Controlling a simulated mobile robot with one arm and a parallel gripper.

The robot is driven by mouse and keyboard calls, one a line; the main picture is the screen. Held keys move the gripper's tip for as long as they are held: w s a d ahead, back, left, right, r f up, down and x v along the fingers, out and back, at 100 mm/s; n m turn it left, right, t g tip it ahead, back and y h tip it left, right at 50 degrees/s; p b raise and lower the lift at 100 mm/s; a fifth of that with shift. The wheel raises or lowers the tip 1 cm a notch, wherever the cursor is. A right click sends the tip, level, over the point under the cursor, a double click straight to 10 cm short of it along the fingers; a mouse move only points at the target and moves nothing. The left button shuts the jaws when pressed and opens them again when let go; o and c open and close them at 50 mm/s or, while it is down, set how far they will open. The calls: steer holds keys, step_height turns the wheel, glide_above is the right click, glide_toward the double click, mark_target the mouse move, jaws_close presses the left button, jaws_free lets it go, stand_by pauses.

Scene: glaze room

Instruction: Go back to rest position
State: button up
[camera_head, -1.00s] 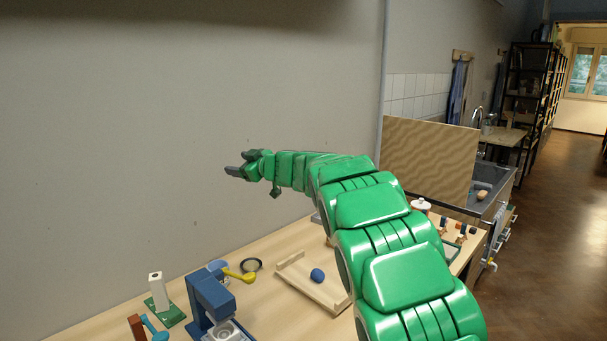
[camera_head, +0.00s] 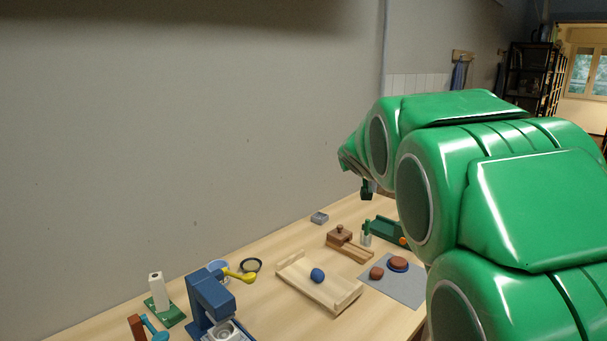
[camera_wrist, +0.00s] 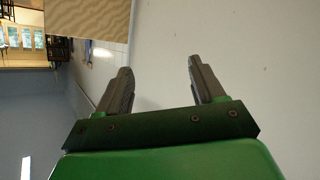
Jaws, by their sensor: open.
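My green arm fills the right side of the head view and is raised above the table. The fingers are in front of the bare grey wall (camera_wrist: 220,45), clear of any object.
Below the arm, the wooden table (camera_head: 265,310) holds a wooden tray (camera_head: 338,305) with a blue ball (camera_head: 317,275), a grey mat (camera_head: 405,290), a wooden box (camera_head: 348,246) and a blue machine (camera_head: 210,297). The space above the table's left half is free.

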steer(key=s+d+f+m+g+h, duration=0.1)
steer(key=s+d+f+g, duration=0.15)
steer(key=s, duration=0.35)
steer(key=s+d+f+m+g+h, duration=0.1)
steer(key=s+d+f+g, duration=0.15)
steer(key=s, duration=0.45)
steer(key=s+a+f+g+y, duration=0.1)
steer(key=s+f+g, duration=0.2)
steer(key=s, duration=1)
steer(key=s+a+f+g+y, duration=0.1)
steer(key=s+f+g, duration=0.2)
steer(key=s+f, duration=0.5)
steer(key=s+a+f+g+y, duration=0.1)
steer(key=s+f+g, duration=0.3)
steer(key=s, duration=1.6)
step_height(320, 180, down, 2)
steer(key=shift+a+f+m, duration=0.15)
steer(key=shift+a+m, duration=0.1)
steer(key=shift+m, duration=0.05)
